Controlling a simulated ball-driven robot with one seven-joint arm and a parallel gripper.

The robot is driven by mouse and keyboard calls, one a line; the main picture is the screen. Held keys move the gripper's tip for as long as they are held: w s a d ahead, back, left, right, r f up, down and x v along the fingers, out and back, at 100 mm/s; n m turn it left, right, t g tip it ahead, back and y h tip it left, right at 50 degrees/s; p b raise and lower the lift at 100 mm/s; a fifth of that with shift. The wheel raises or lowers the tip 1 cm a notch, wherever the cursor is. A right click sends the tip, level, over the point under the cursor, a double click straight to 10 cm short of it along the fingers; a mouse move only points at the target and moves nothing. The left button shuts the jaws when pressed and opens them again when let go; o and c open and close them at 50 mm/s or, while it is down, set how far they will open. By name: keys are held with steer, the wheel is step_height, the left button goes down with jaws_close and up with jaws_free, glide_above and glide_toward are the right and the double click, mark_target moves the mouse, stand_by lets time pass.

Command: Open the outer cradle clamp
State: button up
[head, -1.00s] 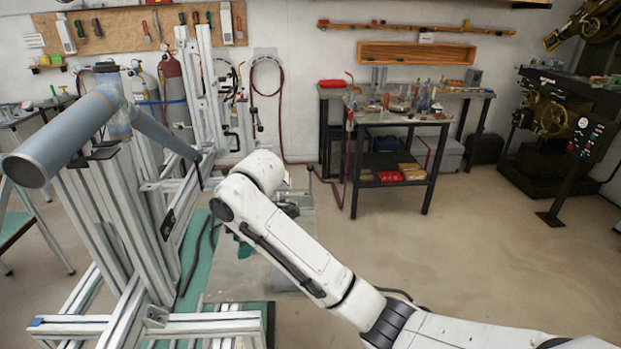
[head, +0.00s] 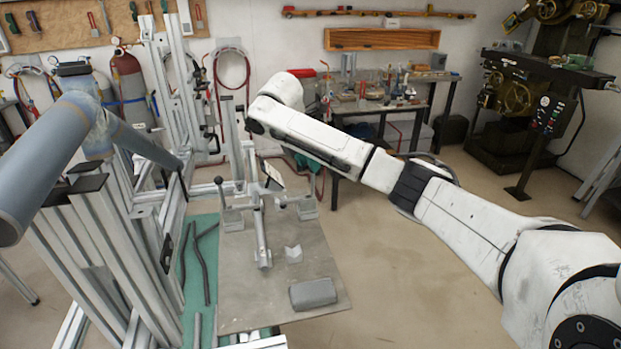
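The frame jig is an aluminium-profile structure (head: 75,255) at the left, holding blue-grey tubes (head: 50,150). A dark upright lever-like part (head: 183,185) sits at the lower end of the slanting tube. My white arm reaches in from the right, above and behind the plate. My gripper is not visible past the arm's far end.
The grey plate (head: 235,300) also bears a grey block (head: 313,293), a small pale piece (head: 293,254) and a metal bar (head: 262,240). Dark rods (head: 205,265) lie on a green surface. A workbench (head: 375,105) and a machine (head: 535,110) stand behind.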

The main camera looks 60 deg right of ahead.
mark_target(313, 181)
steer(key=p+x, duration=0.1)
steer(key=x, duration=0.7)
steer(key=shift+a, duration=0.1)
steer(key=shift+c, duration=0.5)
jaws_close()
